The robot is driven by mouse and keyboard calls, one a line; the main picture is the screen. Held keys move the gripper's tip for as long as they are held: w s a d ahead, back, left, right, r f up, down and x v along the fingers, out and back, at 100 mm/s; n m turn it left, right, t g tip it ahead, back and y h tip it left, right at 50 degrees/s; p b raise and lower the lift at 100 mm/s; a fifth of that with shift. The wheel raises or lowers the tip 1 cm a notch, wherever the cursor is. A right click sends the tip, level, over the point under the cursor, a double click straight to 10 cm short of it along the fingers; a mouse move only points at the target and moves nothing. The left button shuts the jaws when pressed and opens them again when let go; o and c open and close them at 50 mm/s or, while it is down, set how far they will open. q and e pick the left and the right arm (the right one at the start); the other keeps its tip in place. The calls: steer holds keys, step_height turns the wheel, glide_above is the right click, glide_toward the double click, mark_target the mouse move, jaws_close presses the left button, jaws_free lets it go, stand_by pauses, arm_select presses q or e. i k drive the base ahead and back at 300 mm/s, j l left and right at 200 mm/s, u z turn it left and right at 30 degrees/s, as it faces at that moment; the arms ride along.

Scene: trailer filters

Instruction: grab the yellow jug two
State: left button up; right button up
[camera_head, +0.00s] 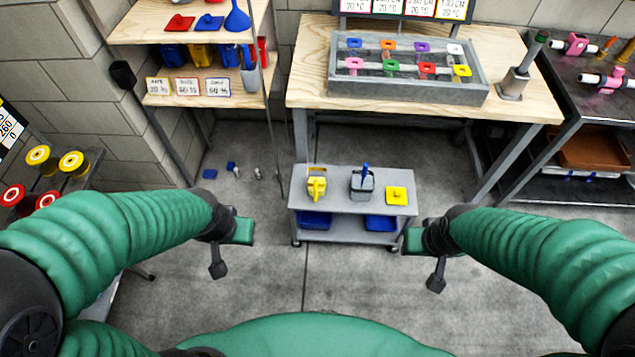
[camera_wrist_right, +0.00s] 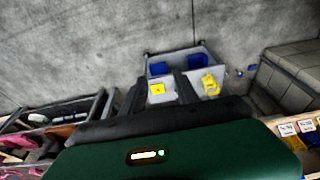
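A yellow jug (camera_head: 317,186) stands on the left of the top of a small grey cart (camera_head: 340,206). It also shows in the right wrist view (camera_wrist_right: 210,86). Another yellow jug (camera_head: 201,56) stands on the shelf at the upper left, between blue ones. I cannot tell which is jug two. My left gripper (camera_head: 217,268) is left of the cart, and its opening cannot be made out. My right gripper (camera_head: 437,282) is right of the cart. In the right wrist view its two dark fingers (camera_wrist_right: 160,78) are apart and empty. Neither gripper touches a jug.
A grey jug (camera_head: 362,184) with a blue item in it and a yellow square piece (camera_head: 397,196) share the cart top. Blue bins (camera_head: 315,219) sit below. A wooden workbench (camera_head: 305,88) with a grey tray stands behind. Small items lie on the floor at left. Floor before the cart is clear.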

mark_target(316, 172)
steer(key=i+u, duration=0.9)
steer(key=u, duration=0.15)
